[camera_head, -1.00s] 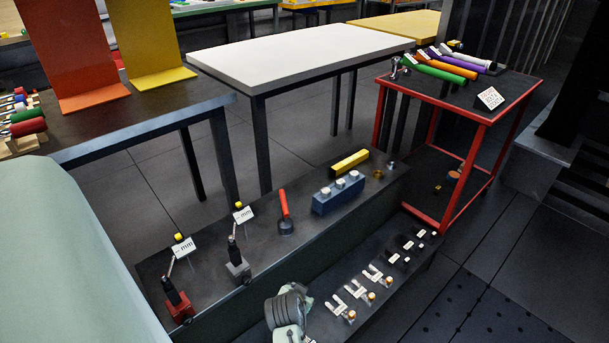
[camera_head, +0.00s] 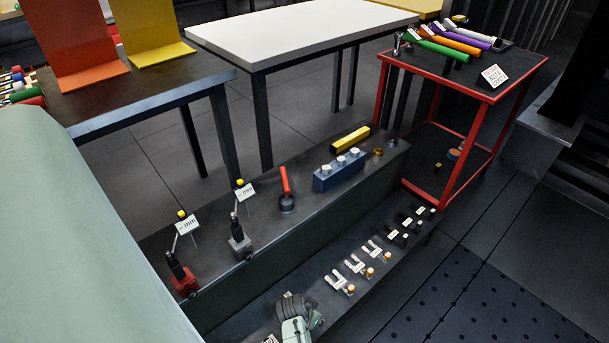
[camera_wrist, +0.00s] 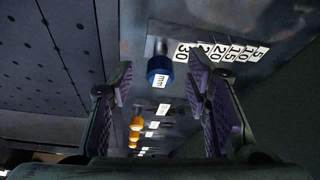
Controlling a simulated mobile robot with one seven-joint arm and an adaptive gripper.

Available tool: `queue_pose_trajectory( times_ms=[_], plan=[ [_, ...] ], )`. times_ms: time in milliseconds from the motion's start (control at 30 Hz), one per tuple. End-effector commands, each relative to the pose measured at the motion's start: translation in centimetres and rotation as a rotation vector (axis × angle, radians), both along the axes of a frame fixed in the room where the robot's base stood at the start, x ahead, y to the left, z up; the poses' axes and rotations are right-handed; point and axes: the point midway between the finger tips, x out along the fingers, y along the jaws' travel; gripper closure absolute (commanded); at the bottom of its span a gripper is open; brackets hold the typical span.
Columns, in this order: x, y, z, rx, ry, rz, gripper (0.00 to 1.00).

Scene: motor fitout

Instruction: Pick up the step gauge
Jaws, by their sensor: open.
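In the wrist view, a row of white plates numbered from 5 to 30 appears to be the step gauge (camera_wrist: 222,52). It lies on a grey surface at the upper right, beyond the right finger. My gripper (camera_wrist: 161,70) is open, with its purple-padded fingers apart and nothing held between them. A blue-ended tool (camera_wrist: 160,72) marked "mm" shows in the gap, apparently beyond the fingertips. In the head view, my gripper end (camera_head: 297,318) is over the near end of the low shelf; I cannot make out the step gauge clearly there.
Small micrometer-like tools (camera_head: 352,265) line the low shelf (camera_head: 335,312). Above it, a dark bench (camera_head: 262,228) holds two dial stands, a red-handled tool, a blue block (camera_head: 338,172) and a yellow bar (camera_head: 350,137). A red-framed cart (camera_head: 480,90) stands at the right. Floor at the lower right is clear.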

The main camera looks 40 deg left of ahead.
Motion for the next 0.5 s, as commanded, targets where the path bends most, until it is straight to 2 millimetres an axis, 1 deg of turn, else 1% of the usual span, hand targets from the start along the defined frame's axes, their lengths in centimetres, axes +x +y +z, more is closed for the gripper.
queue_pose_trajectory(
  times_ms=[33,133,367,500],
  plan=[
    [0.33,0.03,-0.58,-0.001,0.000,0.000,0.56],
    [0.58,0.08,-1.20,0.001,-0.001,0.000,0.56],
    [0.60,0.08,-1.32,0.001,-0.001,-0.001,0.56],
    [0.60,0.08,-1.30,0.001,-0.001,-0.001,0.66]
  ],
)
